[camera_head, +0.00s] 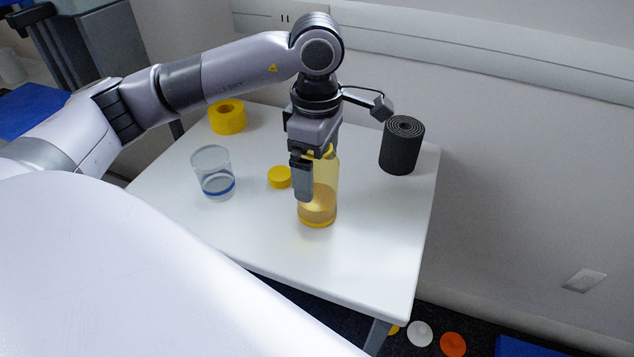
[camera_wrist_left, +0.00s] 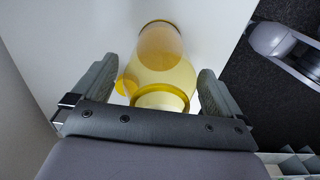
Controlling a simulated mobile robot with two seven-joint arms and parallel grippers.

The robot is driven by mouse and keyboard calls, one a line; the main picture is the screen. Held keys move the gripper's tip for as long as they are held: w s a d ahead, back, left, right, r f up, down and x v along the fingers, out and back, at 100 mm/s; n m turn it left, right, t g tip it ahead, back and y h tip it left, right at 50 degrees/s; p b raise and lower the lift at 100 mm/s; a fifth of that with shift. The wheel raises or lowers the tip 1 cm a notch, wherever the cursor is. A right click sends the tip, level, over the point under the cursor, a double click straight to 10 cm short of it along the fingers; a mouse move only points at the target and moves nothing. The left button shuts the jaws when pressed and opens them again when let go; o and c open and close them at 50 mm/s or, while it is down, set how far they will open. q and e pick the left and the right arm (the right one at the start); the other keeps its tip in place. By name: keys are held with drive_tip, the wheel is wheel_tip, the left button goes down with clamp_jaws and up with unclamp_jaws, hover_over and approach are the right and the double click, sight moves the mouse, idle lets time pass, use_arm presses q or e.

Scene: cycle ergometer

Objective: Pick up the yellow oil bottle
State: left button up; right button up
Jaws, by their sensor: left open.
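The yellow oil bottle (camera_head: 321,205) stands upright on the white table, see-through with amber liquid in its lower part. My left gripper (camera_head: 304,178) points down at it from above, its near finger in front of the bottle's upper part. In the left wrist view the bottle (camera_wrist_left: 165,65) lies between the two open fingers of my left gripper (camera_wrist_left: 158,92), with a gap on each side of its neck. The neck's rim is partly hidden by the gripper body. My right gripper is not in view.
On the white table (camera_head: 365,265) a yellow cap (camera_head: 279,177) lies left of the bottle. A clear cup with a blue band (camera_head: 213,173), a yellow tape roll (camera_head: 227,117) and a dark rolled mat (camera_head: 401,146) stand around it. The table's front part is clear.

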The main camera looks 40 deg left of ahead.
use_arm(q)
drive_tip(key=shift+f, duration=0.15)
drive_tip(key=c, duration=1.1)
drive_tip(key=shift+r+p, duration=1.9)
drive_tip(key=shift+r, duration=8.15)
